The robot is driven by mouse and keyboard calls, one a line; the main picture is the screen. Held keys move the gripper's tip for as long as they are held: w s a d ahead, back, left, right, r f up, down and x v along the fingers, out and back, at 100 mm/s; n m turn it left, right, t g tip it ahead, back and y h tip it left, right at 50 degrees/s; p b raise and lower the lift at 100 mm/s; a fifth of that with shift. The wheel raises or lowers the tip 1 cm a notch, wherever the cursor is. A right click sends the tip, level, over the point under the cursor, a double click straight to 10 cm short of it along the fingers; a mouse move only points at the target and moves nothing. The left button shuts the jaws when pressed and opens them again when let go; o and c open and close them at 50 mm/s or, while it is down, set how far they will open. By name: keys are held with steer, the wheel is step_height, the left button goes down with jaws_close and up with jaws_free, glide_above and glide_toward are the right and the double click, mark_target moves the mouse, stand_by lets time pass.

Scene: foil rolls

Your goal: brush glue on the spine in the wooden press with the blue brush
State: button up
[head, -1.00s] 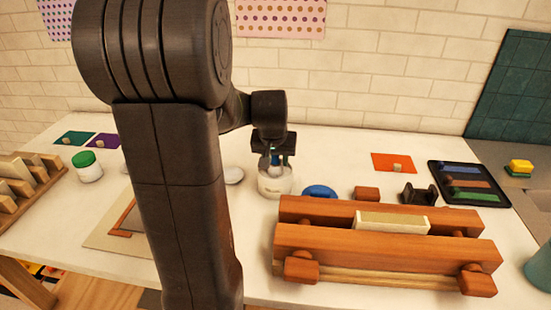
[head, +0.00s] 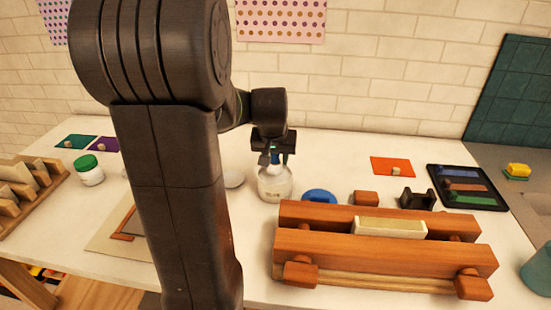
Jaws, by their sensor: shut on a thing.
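The wooden press (head: 375,256) stands at the front right of the table. A pale book block is clamped in it, with its cream spine (head: 390,228) facing up between the two beams. My gripper (head: 274,158) is over the glass glue jar (head: 275,184), left of the press and behind it. It is shut on the blue brush, of which only a small blue-green part (head: 285,158) shows between the fingers. The brush's lower end is at the jar's mouth; I cannot tell how deep it reaches.
A blue lid (head: 319,196), a wooden block (head: 366,198) and a dark stand (head: 417,199) sit behind the press. A black tray (head: 467,187) with coloured strips lies at the right. A green-lidded jar (head: 90,170) stands at the left.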

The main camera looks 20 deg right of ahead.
steer(key=shift+r+p, duration=1.6)
steer(key=shift+r, duration=0.85)
steer(key=shift+f, duration=0.1)
